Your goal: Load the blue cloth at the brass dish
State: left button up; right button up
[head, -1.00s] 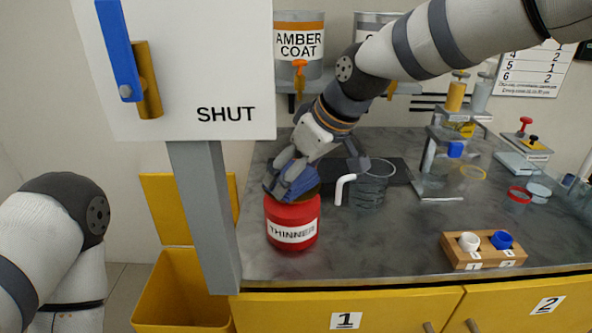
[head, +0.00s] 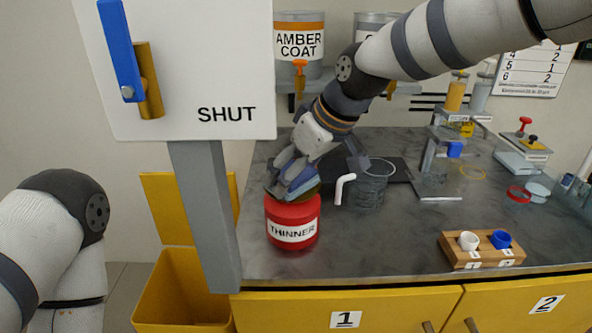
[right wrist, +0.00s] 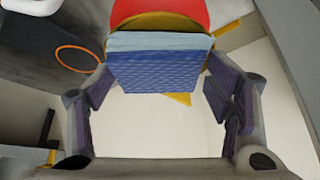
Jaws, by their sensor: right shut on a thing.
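The blue cloth (right wrist: 160,85) shows as a folded pad with a paler top edge in the right wrist view. My right gripper (right wrist: 160,60) is shut on it, with a finger on each side. The brass dish (right wrist: 141,22) shows partly behind the cloth; the cloth hides most of it. In the head view the dish (head: 311,191) is a dark gold rim on top of the red THINNER can (head: 292,213). My right gripper (head: 285,187) is right above the dish there. I cannot tell whether the cloth touches the dish. My left gripper is out of view; only its arm shows.
A glass beaker (head: 370,188) and a white bent pipe (head: 341,187) stand right of the can. A wooden block (head: 483,255) holds white and blue cups. A SHUT sign on a grey post (head: 205,220) and a yellow bin (head: 183,295) are at left.

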jog(key=shift+r+p, duration=0.3)
jog(key=shift+r, duration=3.15)
